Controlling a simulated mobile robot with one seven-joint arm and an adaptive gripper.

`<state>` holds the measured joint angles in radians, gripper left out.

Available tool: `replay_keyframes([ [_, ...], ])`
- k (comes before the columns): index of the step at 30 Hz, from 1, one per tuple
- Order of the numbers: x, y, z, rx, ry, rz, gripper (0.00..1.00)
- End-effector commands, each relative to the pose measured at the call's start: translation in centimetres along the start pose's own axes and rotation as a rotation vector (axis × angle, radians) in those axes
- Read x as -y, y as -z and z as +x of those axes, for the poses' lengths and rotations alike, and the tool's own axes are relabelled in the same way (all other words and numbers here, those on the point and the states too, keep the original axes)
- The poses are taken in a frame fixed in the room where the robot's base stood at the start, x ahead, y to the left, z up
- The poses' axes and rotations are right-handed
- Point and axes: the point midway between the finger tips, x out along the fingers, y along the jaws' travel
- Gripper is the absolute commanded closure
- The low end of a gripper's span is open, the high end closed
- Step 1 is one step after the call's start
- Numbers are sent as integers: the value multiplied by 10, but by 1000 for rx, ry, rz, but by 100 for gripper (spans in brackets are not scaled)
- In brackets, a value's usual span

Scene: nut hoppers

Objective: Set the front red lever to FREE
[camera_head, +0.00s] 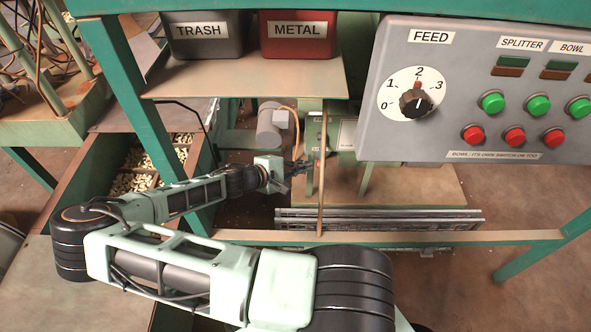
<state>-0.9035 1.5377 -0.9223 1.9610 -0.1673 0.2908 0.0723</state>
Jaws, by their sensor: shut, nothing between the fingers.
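My gripper (305,167) reaches under the shelf to the green machine (345,130). Its dark fingers are shut and empty, close to the machine's left end. A small reddish bit shows on the machine just right of the fingertips. It may be the red lever, but it is too small to tell its shape or setting. I cannot tell whether the fingers touch it. No FREE mark is readable.
A grey control panel (440,75) with a FEED dial (417,102) and green and red buttons hangs at the right. TRASH (207,48) and METAL (297,50) bins stand on the shelf above. A thin upright post (322,205) stands beside the gripper. Nut-filled troughs (135,183) lie left.

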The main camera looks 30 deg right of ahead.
Motion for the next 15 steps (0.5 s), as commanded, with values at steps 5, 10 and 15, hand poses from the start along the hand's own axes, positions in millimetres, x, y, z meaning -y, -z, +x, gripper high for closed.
replay_keyframes([
  [5,0,0,24,1,0,0,100],
  [10,0,0,31,0,0,0,100],
  [15,0,0,31,-1,0,0,100],
])
